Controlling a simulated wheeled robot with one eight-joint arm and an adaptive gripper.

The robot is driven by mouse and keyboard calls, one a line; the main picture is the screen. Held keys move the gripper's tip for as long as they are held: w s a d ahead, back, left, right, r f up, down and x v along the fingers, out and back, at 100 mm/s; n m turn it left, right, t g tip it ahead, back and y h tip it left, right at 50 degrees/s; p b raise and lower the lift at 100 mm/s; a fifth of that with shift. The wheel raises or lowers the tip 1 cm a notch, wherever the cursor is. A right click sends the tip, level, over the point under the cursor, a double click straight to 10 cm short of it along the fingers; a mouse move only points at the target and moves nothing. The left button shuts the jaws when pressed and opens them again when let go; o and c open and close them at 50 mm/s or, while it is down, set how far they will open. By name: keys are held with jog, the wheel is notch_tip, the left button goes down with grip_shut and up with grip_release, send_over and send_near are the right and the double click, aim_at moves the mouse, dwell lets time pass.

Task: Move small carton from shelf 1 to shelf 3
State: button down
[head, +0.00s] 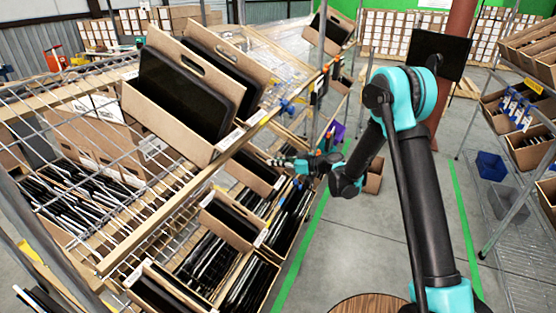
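Several small brown cartons with black contents sit tilted on the rack at the left. One small carton (233,218) is at the middle of the lower level, another (165,290) is nearer the front, and a third (254,171) is farther back. I cannot tell which is the task's small carton or which level is shelf 1 or shelf 3. My gripper (277,162) reaches left to the rack's edge, close beside the third carton. Its fingers are small and dark, so I cannot tell whether they are open, shut or touching anything.
Large tilted cartons (180,95) stand on the upper level above the small ones. Metal posts and wire rails border the rack. Another rack with bins (490,166) stands at the right, and a red column (455,60) behind my arm. Grey floor (370,240) is open between the racks.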

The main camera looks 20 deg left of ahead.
aim_at(274, 168)
jog(key=shift+w+a+f, duration=0.1)
jog(key=shift+a+f, duration=0.4)
jog(key=shift+f, duration=0.4)
jog(key=shift+a+f, duration=0.45)
jog(key=shift+f, duration=0.45)
jog(key=c, duration=1.6)
grip_release()
jog(key=shift+f, duration=0.1)
jog(key=shift+c, duration=0.2)
jog(key=v, duration=1.2)
jog(key=shift+d, duration=0.1)
